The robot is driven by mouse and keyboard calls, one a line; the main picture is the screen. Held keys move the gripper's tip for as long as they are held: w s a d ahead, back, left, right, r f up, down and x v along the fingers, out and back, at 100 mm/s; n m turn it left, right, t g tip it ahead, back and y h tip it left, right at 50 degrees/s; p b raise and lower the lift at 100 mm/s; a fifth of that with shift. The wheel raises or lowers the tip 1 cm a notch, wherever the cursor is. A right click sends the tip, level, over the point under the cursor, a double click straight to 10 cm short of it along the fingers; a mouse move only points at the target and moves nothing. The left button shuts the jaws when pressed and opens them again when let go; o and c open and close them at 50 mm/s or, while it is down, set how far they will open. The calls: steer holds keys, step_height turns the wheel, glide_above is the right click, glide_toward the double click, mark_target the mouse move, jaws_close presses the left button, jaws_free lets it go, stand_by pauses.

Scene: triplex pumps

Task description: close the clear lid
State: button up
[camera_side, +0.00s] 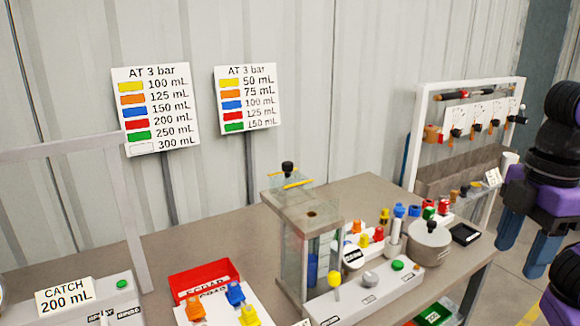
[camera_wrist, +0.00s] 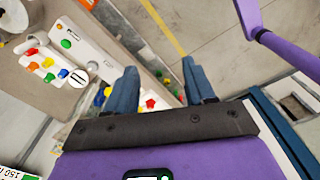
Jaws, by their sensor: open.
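The clear lid (camera_side: 290,182) shows in the side view at the top of a tall clear chamber (camera_side: 322,250). The lid has a black knob and yellow strips. It appears raised at the chamber's back left, but its exact angle is hard to tell. The chamber's top plate has a small dark hole. My gripper (camera_side: 518,258) is at the far right of the side view, well apart from the lid, its blue fingers pointing down. In the wrist view my gripper (camera_wrist: 160,68) is open and empty. I cannot make out the lid there.
A grey control box (camera_side: 365,285) and coloured fittings (camera_side: 378,236) stand by the chamber. A round grey vessel (camera_side: 429,240) and a white-framed rack (camera_side: 470,85) lie between it and my gripper. A red tray (camera_side: 204,278) sits left. Floor (camera_wrist: 210,40) shows past the table edge.

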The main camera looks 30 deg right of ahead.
steer(key=w+a+r+m+t+h, duration=0.1)
steer(key=w+a+m+t+h, duration=0.35)
steer(key=w, duration=0.65)
steer(key=w+a+m+t+h, duration=0.25)
steer(key=w+a+m, duration=0.35)
steer(key=w+m, duration=0.3)
steer(key=w+a+r+m+t+h, duration=0.15)
steer(key=w+a+m+h, duration=0.3)
steer(key=w, duration=0.75)
steer(key=m+t+h, duration=0.2)
steer(key=m+t, duration=0.2)
glide_toward(286, 167)
steer(key=x, duration=1.1)
steer(key=shift+w+d, duration=0.15)
steer(key=shift+w, duration=0.05)
jaws_close()
